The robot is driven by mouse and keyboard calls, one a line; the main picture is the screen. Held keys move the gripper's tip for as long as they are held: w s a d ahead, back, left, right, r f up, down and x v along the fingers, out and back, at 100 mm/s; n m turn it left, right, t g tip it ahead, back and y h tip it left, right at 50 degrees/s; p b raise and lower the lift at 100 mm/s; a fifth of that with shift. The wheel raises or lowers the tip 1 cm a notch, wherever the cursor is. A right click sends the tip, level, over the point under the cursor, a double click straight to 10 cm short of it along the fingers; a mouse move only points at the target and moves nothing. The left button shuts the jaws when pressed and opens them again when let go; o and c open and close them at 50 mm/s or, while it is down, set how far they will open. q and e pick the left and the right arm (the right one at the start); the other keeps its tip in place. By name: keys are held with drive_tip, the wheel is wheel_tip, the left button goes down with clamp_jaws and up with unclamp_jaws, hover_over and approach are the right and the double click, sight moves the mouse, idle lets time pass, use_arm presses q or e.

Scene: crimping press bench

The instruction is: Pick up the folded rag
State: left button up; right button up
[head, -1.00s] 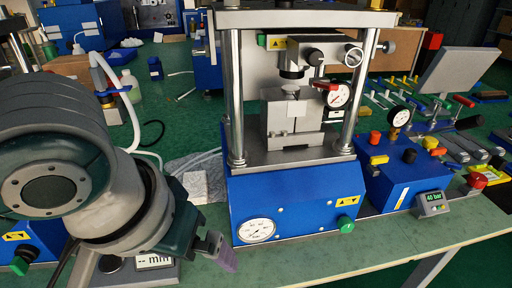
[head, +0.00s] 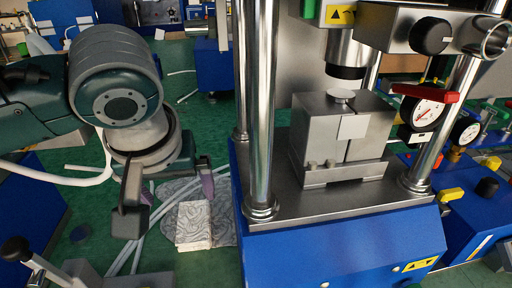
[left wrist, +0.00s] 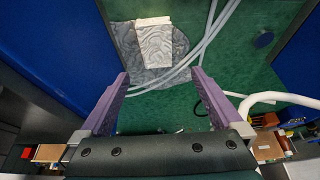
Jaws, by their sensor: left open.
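My left gripper (head: 168,195) is open and empty, pointing down, above and to the left of the rag in the head view. In the left wrist view the folded rag (left wrist: 155,46) lies beyond the open purple fingertips (left wrist: 160,76), roughly in line with the gap between them and apart from them. My right gripper is not in view.
The steel and blue press (head: 330,235) stands close on the right of the rag. Pale hoses (head: 150,222) run along the bench just left of the rag. A dark lever with a knob (head: 18,250) is at the lower left.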

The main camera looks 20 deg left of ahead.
use_arm(q)
drive_tip(key=b, duration=0.2)
hover_over(193, 221)
drive_tip(key=s, duration=0.2)
drive_tip(key=f, duration=0.4)
drive_tip(key=shift+d+f, duration=0.25)
drive_tip(key=shift+d, duration=0.1)
drive_tip(key=x, duration=0.1)
drive_tip(key=b+x, duration=0.1)
drive_tip(key=x, duration=0.2)
drive_tip(key=shift+d+f+b, duration=0.25)
drive_tip(key=shift+f+b, duration=0.05)
drive_tip(key=shift+b, duration=0.05)
drive_tip(key=shift+w+a+f, duration=0.1)
drive_tip(key=shift+w+f, duration=0.1)
drive_tip(key=shift+f, duration=0.1)
drive_tip(key=shift+f, duration=0.2)
drive_tip(key=c, duration=1.3)
